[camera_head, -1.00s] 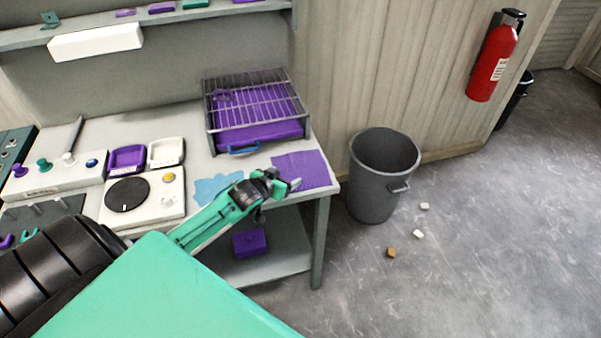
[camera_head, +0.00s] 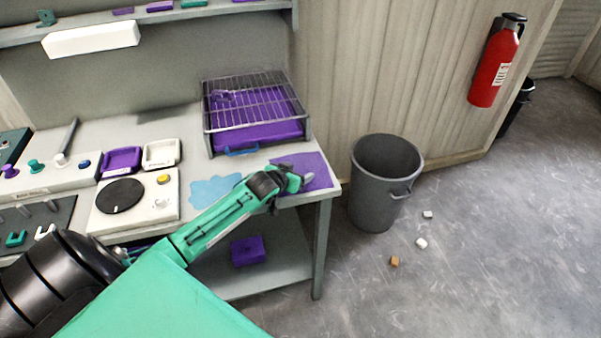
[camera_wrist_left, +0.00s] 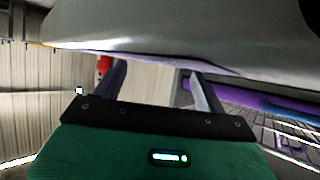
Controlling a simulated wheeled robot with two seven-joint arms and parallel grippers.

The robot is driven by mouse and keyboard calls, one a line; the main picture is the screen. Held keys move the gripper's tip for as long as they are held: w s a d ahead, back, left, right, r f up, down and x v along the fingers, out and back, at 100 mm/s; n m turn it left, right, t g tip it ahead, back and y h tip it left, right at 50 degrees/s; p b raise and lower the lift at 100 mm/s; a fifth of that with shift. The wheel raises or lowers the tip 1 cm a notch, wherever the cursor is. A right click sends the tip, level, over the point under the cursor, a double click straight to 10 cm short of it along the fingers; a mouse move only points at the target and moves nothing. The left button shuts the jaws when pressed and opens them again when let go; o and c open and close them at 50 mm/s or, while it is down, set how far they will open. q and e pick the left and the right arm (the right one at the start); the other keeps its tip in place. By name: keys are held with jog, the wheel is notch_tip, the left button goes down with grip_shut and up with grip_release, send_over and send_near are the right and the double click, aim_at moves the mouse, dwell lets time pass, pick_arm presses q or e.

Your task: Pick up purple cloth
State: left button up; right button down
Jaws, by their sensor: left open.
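The purple cloth (camera_head: 318,167) lies flat at the right end of the bench (camera_head: 262,164), beside a light blue cloth (camera_head: 214,190). My left gripper (camera_head: 307,180) is just over the purple cloth's near part and hides some of it. Its jaws are open and nothing shows between them. In the left wrist view the two fingers of the left gripper (camera_wrist_left: 158,85) stand apart, close to the pale bench edge, with a thin purple strip along it. I cannot tell whether the fingers touch the cloth. My right gripper is not in view.
A purple tank with a wire rack (camera_head: 255,115) stands behind the cloth. A grey bin (camera_head: 378,185) is on the floor to the right. A control box with a black dial (camera_head: 135,200) and small trays (camera_head: 121,160) are left. A purple box (camera_head: 248,251) sits on the lower shelf.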

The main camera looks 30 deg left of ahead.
pick_arm(q)
jog(key=shift+w+f, duration=0.1)
jog(key=shift+c, duration=0.5)
grip_shut()
notch_tip(320, 180, up, 12)
jog(key=p, duration=1.1)
